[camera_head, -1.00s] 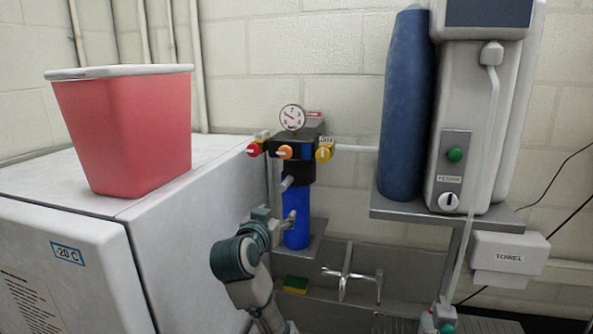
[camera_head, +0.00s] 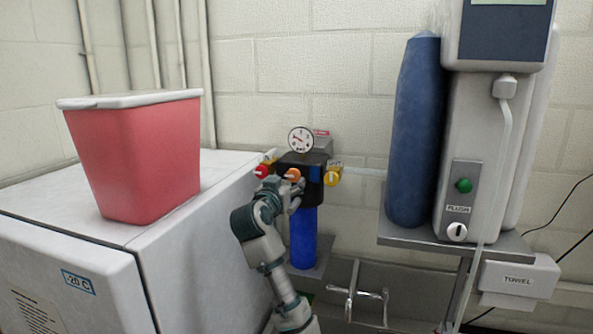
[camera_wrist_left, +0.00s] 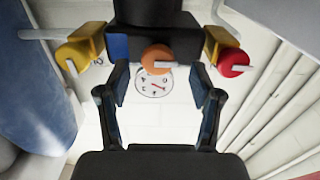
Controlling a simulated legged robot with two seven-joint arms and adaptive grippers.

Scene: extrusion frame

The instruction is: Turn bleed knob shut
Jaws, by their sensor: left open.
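Three knobs sit on a black filter block (camera_head: 316,160): red (camera_head: 261,171), orange (camera_head: 292,174) and yellow (camera_head: 332,178). I cannot read which one is the bleed knob. My left gripper (camera_head: 283,188) is open, just below and in front of the orange knob. In the left wrist view the open jaws of the left gripper (camera_wrist_left: 158,83) face the orange knob (camera_wrist_left: 156,59), which lies between and slightly beyond the fingertips, with no contact seen. The yellow knob (camera_wrist_left: 75,56) and red knob (camera_wrist_left: 232,62) are outside the jaws. My right gripper is not in view.
A round gauge (camera_head: 300,139) tops the block and a blue filter bowl (camera_head: 303,238) hangs below. A white freezer with a red bin (camera_head: 140,160) stands left. A blue cylinder (camera_head: 414,130) and dispenser stand on a shelf at right; a tap (camera_head: 352,292) is below.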

